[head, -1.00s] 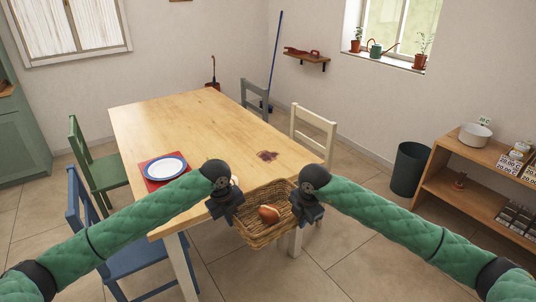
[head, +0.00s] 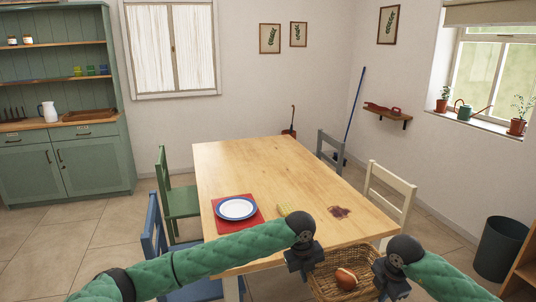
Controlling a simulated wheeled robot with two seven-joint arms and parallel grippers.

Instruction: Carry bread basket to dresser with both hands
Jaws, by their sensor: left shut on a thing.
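The wicker bread basket (head: 326,287) is at the bottom of the head view, held in the air in front of the table's near right corner. A brown round bread (head: 346,279) lies in it. My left gripper (head: 306,266) is shut on the basket's left rim. My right gripper (head: 388,285) is at the basket's right rim; its fingertips are hidden, so its grip does not show. The green dresser (head: 75,170) stands against the back wall at far left, with a wooden counter holding a white jug (head: 48,112) and a brown tray (head: 90,115).
The wooden table (head: 270,165) fills the middle, with a plate (head: 237,208) on a red mat, a yellow item (head: 290,211) and a dark stain. Green (head: 178,190) and blue (head: 155,235) chairs stand on its left. Open floor (head: 75,235) lies before the dresser. A bin (head: 502,248) stands right.

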